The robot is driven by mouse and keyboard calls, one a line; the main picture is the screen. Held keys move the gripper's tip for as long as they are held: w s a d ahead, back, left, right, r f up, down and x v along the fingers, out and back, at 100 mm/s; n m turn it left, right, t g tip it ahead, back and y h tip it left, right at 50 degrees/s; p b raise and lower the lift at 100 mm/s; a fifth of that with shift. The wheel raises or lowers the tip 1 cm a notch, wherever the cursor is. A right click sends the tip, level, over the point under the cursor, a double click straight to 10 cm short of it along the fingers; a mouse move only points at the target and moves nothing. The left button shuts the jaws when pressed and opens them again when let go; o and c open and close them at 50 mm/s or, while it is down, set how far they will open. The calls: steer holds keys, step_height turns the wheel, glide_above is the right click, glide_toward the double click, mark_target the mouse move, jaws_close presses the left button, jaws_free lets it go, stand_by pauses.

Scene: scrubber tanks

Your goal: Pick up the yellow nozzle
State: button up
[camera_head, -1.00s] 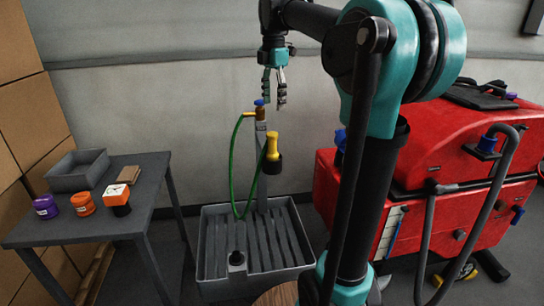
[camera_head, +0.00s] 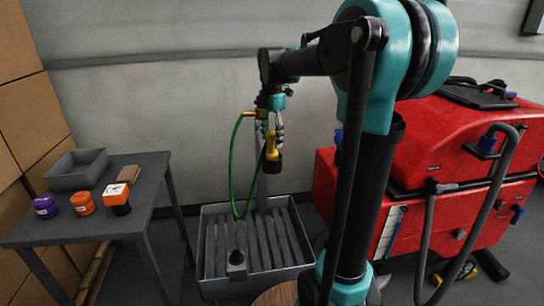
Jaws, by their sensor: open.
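The yellow nozzle (camera_head: 271,146) hangs with its black end downward, on the upright post above the grey basin. The green hose (camera_head: 233,160) loops beside it. My gripper (camera_head: 271,135) has its fingers pointing down at the nozzle's upper part, and the fingers overlap the nozzle in this view. The gripper is open. Whether the fingers are on both sides of the nozzle or touch it, I cannot tell.
A grey slatted basin (camera_head: 207,265) stands below the nozzle. A dark table (camera_head: 70,222) with a grey tray (camera_head: 75,166), a purple-lidded jar (camera_head: 46,206), an orange jar (camera_head: 83,203) and an orange-black box (camera_head: 116,197) is at left. A red scrubber machine (camera_head: 420,185) is at right.

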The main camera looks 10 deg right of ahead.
steer(key=shift+f, duration=0.2)
steer(key=c, duration=1.3)
